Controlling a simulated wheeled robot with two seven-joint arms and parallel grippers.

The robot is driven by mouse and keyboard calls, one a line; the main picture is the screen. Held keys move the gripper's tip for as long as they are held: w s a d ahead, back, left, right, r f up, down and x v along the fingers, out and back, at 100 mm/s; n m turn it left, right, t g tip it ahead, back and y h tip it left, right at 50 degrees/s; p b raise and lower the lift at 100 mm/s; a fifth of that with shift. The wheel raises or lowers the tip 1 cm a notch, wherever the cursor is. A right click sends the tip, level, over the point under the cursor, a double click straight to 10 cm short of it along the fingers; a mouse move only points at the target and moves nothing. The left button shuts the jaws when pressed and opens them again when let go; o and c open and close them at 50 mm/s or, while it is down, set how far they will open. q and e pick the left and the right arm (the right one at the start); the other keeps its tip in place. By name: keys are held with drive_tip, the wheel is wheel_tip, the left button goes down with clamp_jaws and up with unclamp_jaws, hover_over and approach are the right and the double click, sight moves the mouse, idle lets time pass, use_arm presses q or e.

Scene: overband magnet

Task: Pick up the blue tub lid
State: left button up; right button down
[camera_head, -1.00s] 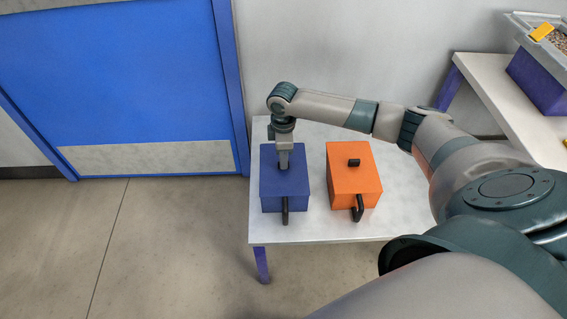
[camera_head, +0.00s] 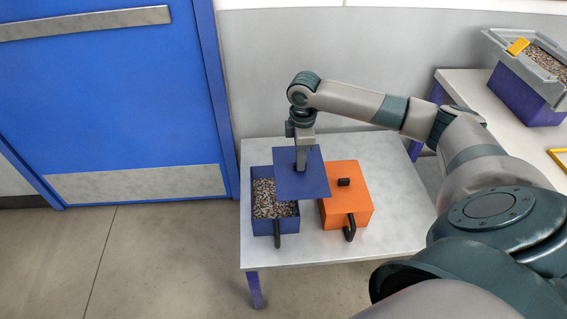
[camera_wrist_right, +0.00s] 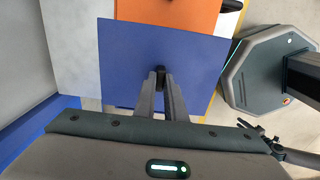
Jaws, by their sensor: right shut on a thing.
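The blue tub lid (camera_head: 308,182) is a flat blue square, off its tub and held in the air by my right gripper (camera_head: 301,168). The right gripper is shut on the lid's dark knob. In the right wrist view the lid (camera_wrist_right: 150,50) fills the middle, with the gripper fingers (camera_wrist_right: 162,80) closed at its knob. The blue tub (camera_head: 262,228) stands open on the table, full of mixed grey and brown bits, with a black handle in front. The lid overlaps the tub's right side and part of the orange tub in the head view.
An orange tub (camera_head: 345,208) with its lid on stands right of the blue tub on the white table (camera_head: 390,215). A blue door (camera_head: 110,100) is at the left.

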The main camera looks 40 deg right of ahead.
sight(311, 169)
drive_tip(key=shift+s+d+r, duration=0.3)
drive_tip(key=shift+d+r, duration=0.05)
drive_tip(key=shift+d, duration=0.15)
drive_tip(key=shift+s+d+r, duration=0.3)
drive_tip(key=shift+d, duration=0.2)
use_arm(q)
drive_tip(key=shift+s+a, duration=0.2)
use_arm(e)
drive_tip(key=shift+s+d+r, duration=0.3)
drive_tip(key=shift+d+r, duration=0.1)
drive_tip(key=shift+d, duration=0.1)
use_arm(q)
drive_tip(key=shift+w+r, duration=0.1)
drive_tip(key=shift+w, duration=0.3)
